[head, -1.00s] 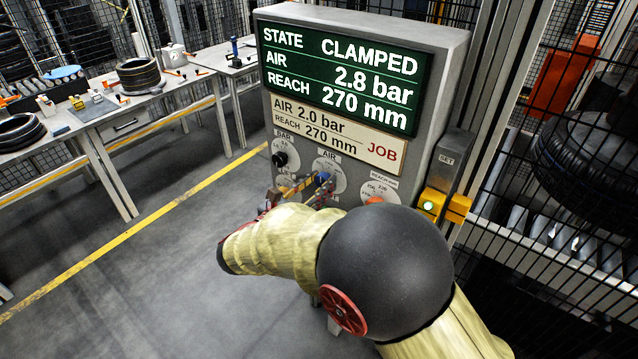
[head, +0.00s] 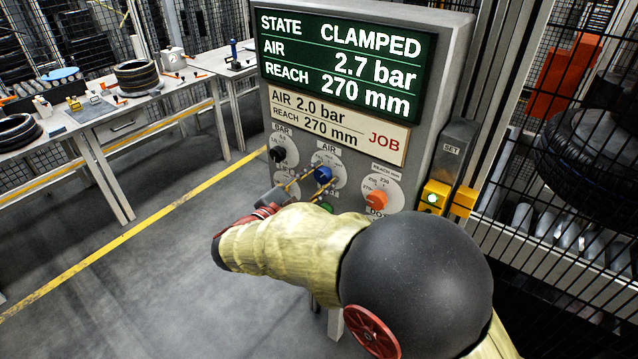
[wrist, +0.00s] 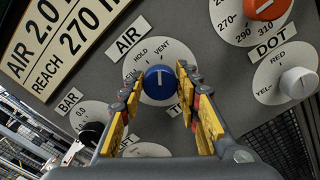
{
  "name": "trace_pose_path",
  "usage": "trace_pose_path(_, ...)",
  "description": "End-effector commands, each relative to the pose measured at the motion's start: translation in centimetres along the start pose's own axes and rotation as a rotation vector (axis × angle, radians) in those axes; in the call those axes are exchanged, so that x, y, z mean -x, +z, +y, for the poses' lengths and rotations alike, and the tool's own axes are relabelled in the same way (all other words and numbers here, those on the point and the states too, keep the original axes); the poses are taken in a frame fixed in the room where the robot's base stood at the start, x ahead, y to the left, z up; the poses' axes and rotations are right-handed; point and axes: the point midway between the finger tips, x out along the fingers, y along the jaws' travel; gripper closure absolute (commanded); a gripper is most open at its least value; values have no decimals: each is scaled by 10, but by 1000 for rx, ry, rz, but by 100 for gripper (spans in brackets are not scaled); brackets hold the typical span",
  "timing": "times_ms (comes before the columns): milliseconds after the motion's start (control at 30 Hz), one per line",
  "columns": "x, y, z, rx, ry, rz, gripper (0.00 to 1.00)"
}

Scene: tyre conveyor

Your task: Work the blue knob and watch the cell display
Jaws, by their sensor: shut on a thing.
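The blue knob (head: 323,174) sits on the AIR dial of the grey panel; it also shows in the wrist view (wrist: 160,80), with HOLD and VENT printed above it. My gripper (wrist: 159,86) has its yellow fingers on either side of the blue knob and is shut on it. In the head view my gripper (head: 316,184) reaches the dial from below left. The cell display (head: 340,62) reads STATE CLAMPED, AIR 2.7 bar, REACH 270 mm. The job card (head: 335,128) below it reads AIR 2.0 bar, REACH 270 mm.
A black knob (head: 278,154) on the BAR dial is left of the blue one. An orange knob (head: 377,199) is on the right, and a white DOT knob (wrist: 299,83) shows too. A yellow SET unit (head: 433,197) stands right of the panel. Benches (head: 112,122) stand at left.

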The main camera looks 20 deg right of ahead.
Motion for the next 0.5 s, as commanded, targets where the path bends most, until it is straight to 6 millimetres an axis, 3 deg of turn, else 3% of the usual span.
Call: trace_pose_path(500,0,0,-1,-131,-1,1,93)
